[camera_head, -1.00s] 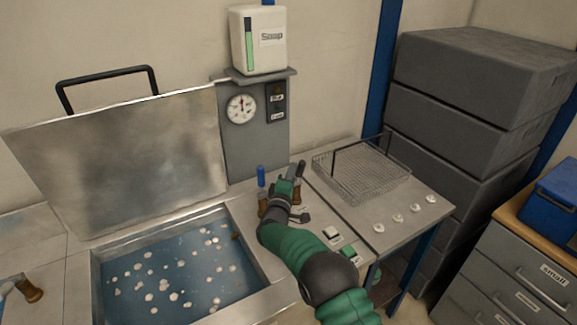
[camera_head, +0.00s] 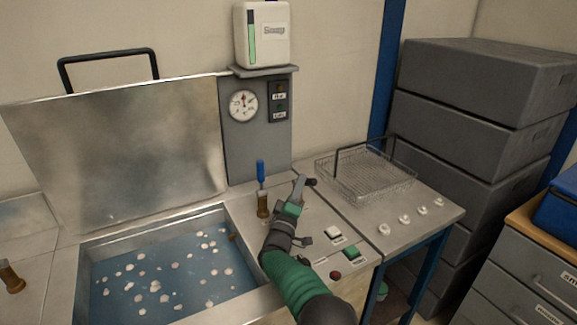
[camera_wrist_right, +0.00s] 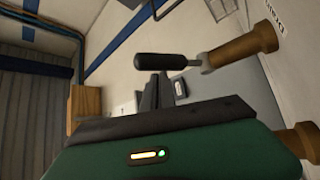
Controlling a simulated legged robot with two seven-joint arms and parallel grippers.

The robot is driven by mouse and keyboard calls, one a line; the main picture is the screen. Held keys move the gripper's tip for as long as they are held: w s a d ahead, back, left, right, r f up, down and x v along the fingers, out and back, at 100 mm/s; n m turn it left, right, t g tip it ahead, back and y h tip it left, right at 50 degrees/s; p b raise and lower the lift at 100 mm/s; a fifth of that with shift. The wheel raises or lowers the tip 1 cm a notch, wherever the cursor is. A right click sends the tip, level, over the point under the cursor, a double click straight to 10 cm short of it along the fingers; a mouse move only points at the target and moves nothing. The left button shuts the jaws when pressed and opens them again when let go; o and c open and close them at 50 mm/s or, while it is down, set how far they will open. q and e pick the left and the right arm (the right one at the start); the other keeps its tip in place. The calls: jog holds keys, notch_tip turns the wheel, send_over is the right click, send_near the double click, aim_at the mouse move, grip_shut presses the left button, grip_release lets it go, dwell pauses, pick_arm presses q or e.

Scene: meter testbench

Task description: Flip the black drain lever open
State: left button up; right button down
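The black drain lever (camera_head: 311,182) shows only as a short dark tip beside my right fingertips in the head view, leaning right. In the right wrist view its black handle (camera_wrist_right: 165,61) lies across the picture just beyond the fingertips, joined to a brass valve body (camera_wrist_right: 240,48). My right gripper (camera_head: 300,181) is over the panel right of the basin. Its fingers (camera_wrist_right: 162,80) look close together with nothing between them; I cannot tell whether they touch the handle. The lever's base is hidden behind the gripper. My left gripper is not in view.
A blue lever (camera_head: 261,172) stands upright on a brass valve (camera_head: 263,205) left of my gripper. The open water basin (camera_head: 165,275) is further left. A wire basket (camera_head: 365,178) sits right. Buttons (camera_head: 351,251) are on the panel in front.

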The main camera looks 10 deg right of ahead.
jog(key=shift+d+f, duration=0.15)
jog(key=shift+f, duration=0.2)
jog(key=s+a+r, duration=0.1)
jog(key=s+r, duration=0.1)
jog(key=s, duration=0.6)
jog(key=s+a+r+p, duration=0.1)
jog(key=s+a+r, duration=0.1)
jog(key=s, duration=0.5)
jog(key=shift+s+r, duration=0.4)
jog(key=shift+r, duration=0.3)
jog(key=shift+a, duration=0.1)
